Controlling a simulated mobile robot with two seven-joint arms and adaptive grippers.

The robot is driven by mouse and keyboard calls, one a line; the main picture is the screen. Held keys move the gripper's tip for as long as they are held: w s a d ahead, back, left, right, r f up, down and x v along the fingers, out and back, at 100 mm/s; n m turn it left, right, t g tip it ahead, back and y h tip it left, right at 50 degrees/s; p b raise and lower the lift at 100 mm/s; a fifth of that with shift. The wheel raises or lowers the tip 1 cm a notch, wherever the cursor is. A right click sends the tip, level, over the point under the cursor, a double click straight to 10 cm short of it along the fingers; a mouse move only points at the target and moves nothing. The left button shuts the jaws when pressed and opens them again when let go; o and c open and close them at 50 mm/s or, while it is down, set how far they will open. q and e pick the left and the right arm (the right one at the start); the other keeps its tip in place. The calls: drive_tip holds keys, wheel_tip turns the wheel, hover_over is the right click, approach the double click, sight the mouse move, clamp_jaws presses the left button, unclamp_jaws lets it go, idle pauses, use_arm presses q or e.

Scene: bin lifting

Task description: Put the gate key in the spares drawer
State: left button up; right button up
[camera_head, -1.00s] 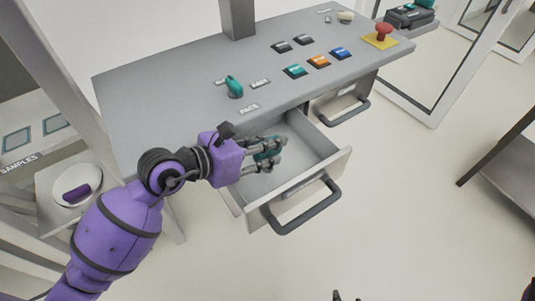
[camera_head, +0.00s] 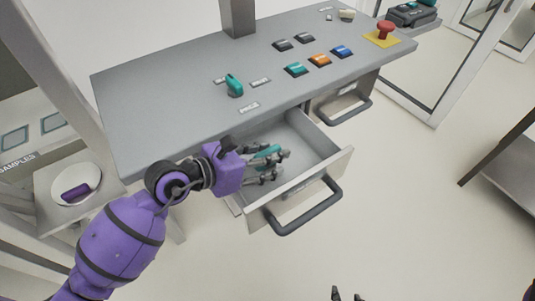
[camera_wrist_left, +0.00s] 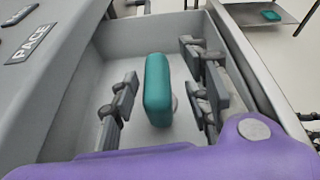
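The gate key appears as a teal, rounded block (camera_wrist_left: 158,90), with a small pale part beside it in the left wrist view. In the head view its teal (camera_head: 267,150) shows at my left gripper's fingers. My left gripper (camera_head: 266,163) reaches into the open grey drawer (camera_head: 318,148). In the left wrist view its fingers (camera_wrist_left: 162,92) stand apart on both sides of the key, with gaps. I cannot tell whether the key rests on the drawer floor. The drawer's label is not readable. My right gripper's tips (camera_head: 346,295) show apart at the bottom edge.
The grey console (camera_head: 160,110) overhangs the drawer's back. It carries a teal knob (camera_head: 234,86), several coloured buttons and a red stop button (camera_head: 386,31). A second drawer (camera_head: 342,103) sits to the right. A white bowl (camera_head: 76,187) holds a purple piece. Floor ahead is clear.

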use_arm(q)
drive_tip(key=shift+r, duration=0.15)
drive_tip(key=b+v, duration=0.1)
drive_tip(key=v, duration=1)
drive_tip(key=shift+a, duration=0.15)
drive_tip(key=shift+s+a+r, duration=0.2)
drive_tip(key=shift+s+a, duration=0.05)
use_arm(e)
drive_tip(key=shift+w+d+f, duration=0.1)
drive_tip(key=shift+w+f, duration=0.05)
drive_tip(key=shift+f, duration=0.15)
drive_tip(key=shift+s+d+f, duration=0.1)
drive_tip(key=shift+s+f, duration=0.2)
drive_tip(key=shift+s, duration=0.15)
drive_tip(key=shift+w+r, duration=0.15)
drive_tip(key=shift+w, duration=0.05)
